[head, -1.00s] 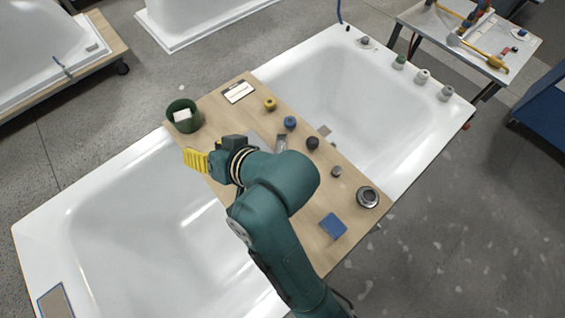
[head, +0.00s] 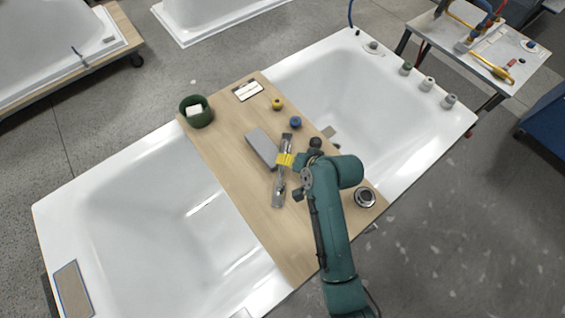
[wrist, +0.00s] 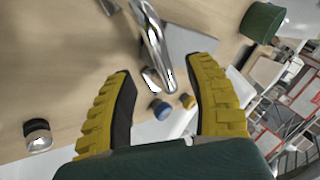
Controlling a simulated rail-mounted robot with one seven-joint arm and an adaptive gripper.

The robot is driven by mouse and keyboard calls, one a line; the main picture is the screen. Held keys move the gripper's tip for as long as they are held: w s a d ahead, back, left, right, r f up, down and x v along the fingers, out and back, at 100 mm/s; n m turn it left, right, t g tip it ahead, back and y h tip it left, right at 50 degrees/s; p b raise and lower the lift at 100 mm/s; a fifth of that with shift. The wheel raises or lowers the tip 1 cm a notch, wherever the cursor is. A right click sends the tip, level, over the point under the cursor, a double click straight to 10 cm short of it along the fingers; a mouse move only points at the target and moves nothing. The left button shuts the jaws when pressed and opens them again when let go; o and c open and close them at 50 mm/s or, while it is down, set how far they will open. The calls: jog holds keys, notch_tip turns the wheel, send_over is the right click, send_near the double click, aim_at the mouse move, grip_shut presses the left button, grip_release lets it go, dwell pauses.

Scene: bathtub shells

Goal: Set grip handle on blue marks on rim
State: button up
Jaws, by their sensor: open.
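The chrome grip handle (head: 279,187) lies on the wooden board across the tub, with flat plates at its ends. In the wrist view the handle (wrist: 153,45) shows ahead of and between my fingers, running away toward the top. My gripper (head: 285,160) is open, its yellow fingers over the middle of the handle in the head view. In the wrist view my gripper (wrist: 163,72) holds nothing; whether the fingers touch the handle is unclear. I cannot make out separate blue marks on the rim; a blue-edged brown panel (head: 73,288) lies at the tub's left end.
A grey block (head: 262,147) lies beside the handle. Several small caps stand along the tub's right rim. The left basin (head: 150,215) is empty.

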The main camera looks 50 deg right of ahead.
jog(key=x, duration=0.3)
jog(key=b+x, duration=0.1)
jog(key=shift+w+a+f, duration=0.1)
jog(key=shift+a+f, duration=0.15)
jog(key=shift+a, duration=0.1)
jog(key=shift+w+f, duration=0.2)
jog(key=shift+w, duration=0.1)
jog(key=shift+c, duration=0.3)
jog(key=shift+s, duration=0.1)
grip_shut()
